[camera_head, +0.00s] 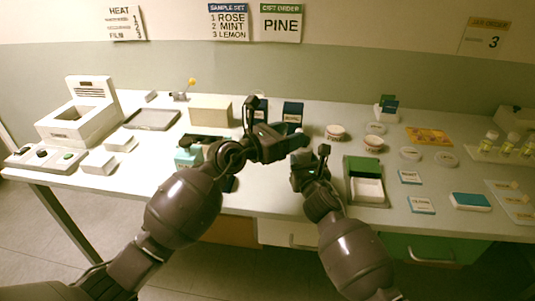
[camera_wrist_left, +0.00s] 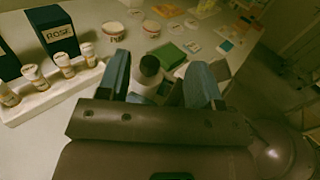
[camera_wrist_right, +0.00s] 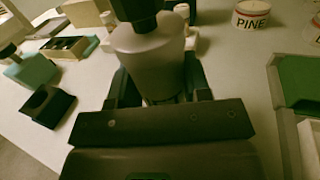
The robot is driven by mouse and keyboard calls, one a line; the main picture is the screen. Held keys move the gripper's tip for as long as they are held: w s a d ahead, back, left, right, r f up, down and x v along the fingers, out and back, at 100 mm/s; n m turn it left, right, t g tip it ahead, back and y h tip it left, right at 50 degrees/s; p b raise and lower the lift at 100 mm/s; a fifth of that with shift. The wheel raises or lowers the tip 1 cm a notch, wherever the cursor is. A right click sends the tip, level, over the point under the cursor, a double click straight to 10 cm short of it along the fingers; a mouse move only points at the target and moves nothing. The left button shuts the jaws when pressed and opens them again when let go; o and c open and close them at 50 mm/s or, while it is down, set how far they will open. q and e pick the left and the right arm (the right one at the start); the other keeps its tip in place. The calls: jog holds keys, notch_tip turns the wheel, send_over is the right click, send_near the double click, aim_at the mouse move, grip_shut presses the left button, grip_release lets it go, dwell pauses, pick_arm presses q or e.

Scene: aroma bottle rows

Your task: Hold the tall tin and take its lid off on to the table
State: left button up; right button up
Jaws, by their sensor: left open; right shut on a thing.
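The tall tin (camera_wrist_right: 150,60) has a pale, roughly cylindrical body and a dark top (camera_wrist_right: 140,14). My right gripper (camera_wrist_right: 157,80) is shut on its body in the right wrist view. In the left wrist view the tin's round dark top (camera_wrist_left: 150,65) shows between the two blue-grey fingers of my left gripper (camera_wrist_left: 163,78). These fingers are apart, and I cannot tell whether either touches the tin. In the head view my left gripper (camera_head: 288,142) is just above my right gripper (camera_head: 309,163), and the tin is mostly hidden by them.
A green-and-white box (camera_head: 364,188) stands right of my right gripper. Round PINE (camera_head: 336,132) and other labelled tins stand behind it. Dark boxes (camera_head: 292,112) stand behind my left gripper. A rack of small bottles (camera_wrist_left: 70,82) is near it. Bare table (camera_head: 262,193) shows in front.

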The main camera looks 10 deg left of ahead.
pick_arm(q)
jog(key=s+a+f, duration=0.3)
jog(key=s+a, duration=0.1)
jog(key=shift+y, duration=0.3)
jog(key=x, duration=1.1)
jog(key=shift+w+d+f, duration=0.2)
jog(key=shift+w, duration=0.2)
jog(key=shift+c, duration=0.2)
jog(key=c, duration=1)
jog(key=shift+c, duration=0.2)
jog(key=shift+r, duration=0.35)
jog(key=shift+r, duration=0.35)
jog(key=shift+r, duration=0.45)
jog(key=shift+r, duration=2)
